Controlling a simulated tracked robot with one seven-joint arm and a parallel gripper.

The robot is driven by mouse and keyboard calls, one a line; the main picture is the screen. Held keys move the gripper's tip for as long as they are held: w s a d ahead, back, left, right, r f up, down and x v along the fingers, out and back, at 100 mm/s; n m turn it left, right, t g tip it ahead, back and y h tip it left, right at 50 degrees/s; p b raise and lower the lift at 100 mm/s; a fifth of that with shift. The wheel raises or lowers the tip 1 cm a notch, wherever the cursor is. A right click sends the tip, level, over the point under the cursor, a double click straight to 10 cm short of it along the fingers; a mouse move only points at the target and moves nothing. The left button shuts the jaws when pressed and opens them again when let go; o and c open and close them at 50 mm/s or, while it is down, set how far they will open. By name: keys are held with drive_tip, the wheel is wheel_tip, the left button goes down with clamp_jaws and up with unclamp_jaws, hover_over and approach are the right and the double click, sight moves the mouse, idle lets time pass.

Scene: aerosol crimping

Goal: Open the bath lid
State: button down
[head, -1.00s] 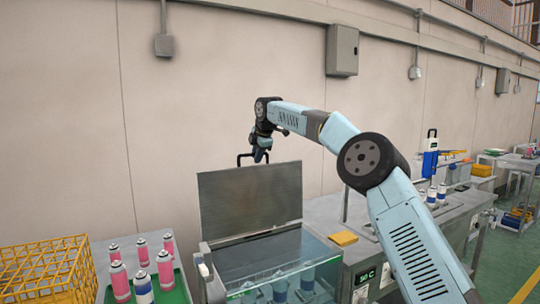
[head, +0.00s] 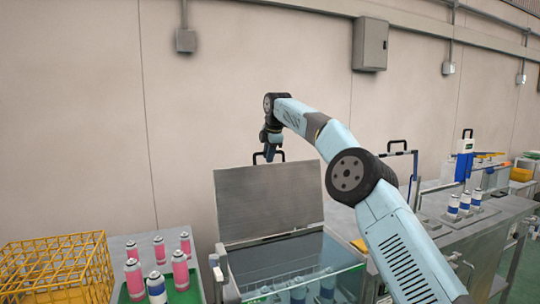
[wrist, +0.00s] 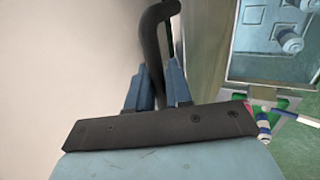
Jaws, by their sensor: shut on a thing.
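The bath lid (head: 268,200) is a grey metal panel standing raised, tilted back at the rear of the glass-walled water bath (head: 300,262). A black bar handle (head: 281,153) rises from the lid's top edge. My gripper (head: 270,155) is at this handle. In the wrist view my gripper (wrist: 160,85) has its two blue fingers on either side of the black handle (wrist: 152,40), shut on it. Blue and white cans (head: 298,292) stand in the water below the open top.
At the left, a yellow wire crate (head: 55,268) stands beside a green tray (head: 185,288) with several pink cans (head: 180,270) and a blue-and-white one. The wall (head: 100,110) is close behind the lid. A workbench with cans (head: 465,203) extends to the right.

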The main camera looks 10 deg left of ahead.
drive_tip(key=shift+w+d, duration=0.1)
drive_tip(key=shift+d, duration=0.15)
drive_tip(key=c, duration=1.2)
unclamp_jaws()
drive_tip(key=shift+w+d+r, duration=0.1)
drive_tip(key=shift+w+d, duration=0.1)
drive_tip(key=shift+d, duration=0.05)
drive_tip(key=shift+v, duration=3.65)
drive_tip(key=shift+s, duration=0.1)
